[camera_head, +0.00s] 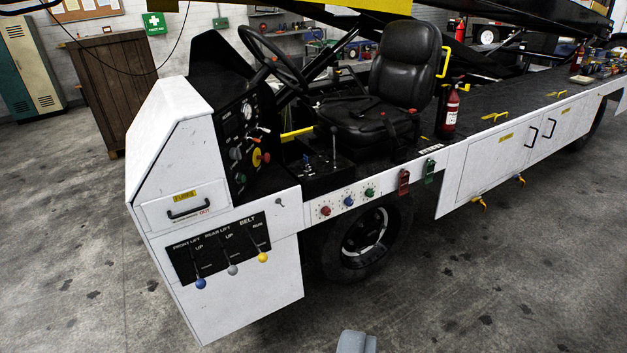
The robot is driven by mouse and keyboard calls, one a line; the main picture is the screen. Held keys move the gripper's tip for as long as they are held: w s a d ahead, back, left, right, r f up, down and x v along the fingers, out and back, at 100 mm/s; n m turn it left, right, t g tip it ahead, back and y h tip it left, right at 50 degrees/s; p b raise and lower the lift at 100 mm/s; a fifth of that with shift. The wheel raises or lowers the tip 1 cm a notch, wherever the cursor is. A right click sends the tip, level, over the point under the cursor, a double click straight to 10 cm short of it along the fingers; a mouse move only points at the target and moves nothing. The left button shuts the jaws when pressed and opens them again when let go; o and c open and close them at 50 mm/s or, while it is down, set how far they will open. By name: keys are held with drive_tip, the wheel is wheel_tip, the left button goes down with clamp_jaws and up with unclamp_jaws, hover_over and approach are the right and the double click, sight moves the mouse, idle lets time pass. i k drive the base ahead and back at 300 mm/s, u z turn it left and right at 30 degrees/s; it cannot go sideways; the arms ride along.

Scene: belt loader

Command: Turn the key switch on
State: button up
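The white belt loader (155,150) stands ahead, its driver's end to the left. Its black dash panel (241,120) carries gauges, a grey knob (235,153) and a red-centred yellow control (258,158). A small dark key-like fitting (279,202) sits on the white panel below the dash. I cannot tell for sure which of these is the key switch, or its position. Part of a grey shape, likely my gripper (356,342), shows at the bottom edge, well apart from the loader. Its fingers are not clear.
A lever panel (219,248) has blue, grey and yellow knobs. Small coloured knobs (347,200) line the side. The steering wheel (272,55) and seat (380,90) stand above. A fire extinguisher (451,109) stands behind the seat. The concrete floor (470,285) in front is clear.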

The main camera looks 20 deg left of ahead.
sight(306, 167)
drive_tip(key=u, duration=0.05)
drive_tip(key=i, duration=3.1)
drive_tip(key=u, duration=0.8)
